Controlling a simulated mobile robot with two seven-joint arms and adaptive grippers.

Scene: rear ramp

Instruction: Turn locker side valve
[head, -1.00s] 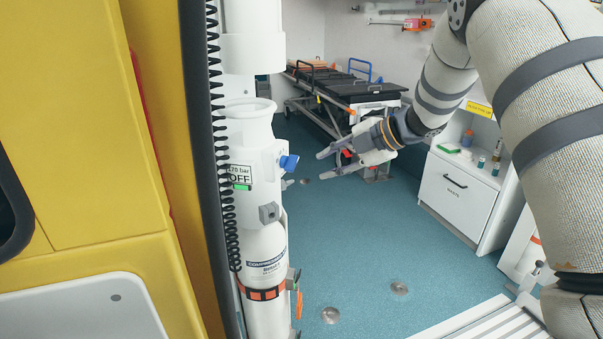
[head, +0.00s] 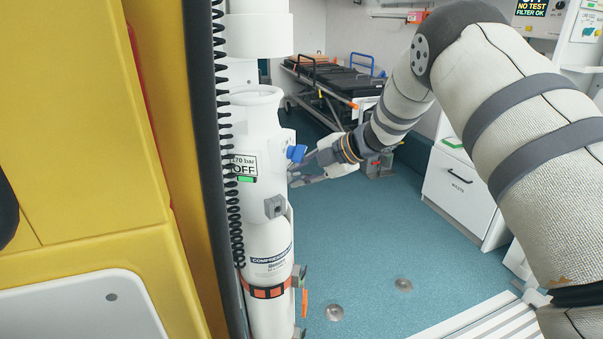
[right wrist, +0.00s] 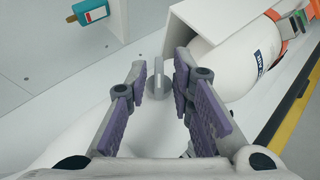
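A blue knob (head: 297,153) sticks out from the right side of the white cylinder housing (head: 262,165), beside a sign reading 170 bar OFF. My right gripper (head: 296,178) is just right of the housing, below the blue knob, its fingers pointing left and partly hidden. In the right wrist view its fingers (right wrist: 158,88) are apart and empty. A grey knob with a raised grip (right wrist: 158,76) stands on a white surface ahead, in line with the gap between the fingertips. I cannot tell which knob is the locker side valve. My left gripper is not in view.
A compressed-gas cylinder (head: 268,255) with an orange-marked strap stands under the housing; a black coiled cord (head: 232,200) hangs beside it. A stretcher (head: 330,80) and waste cabinet (head: 462,190) stand behind. A teal bottle-like object (right wrist: 90,12) is at upper left.

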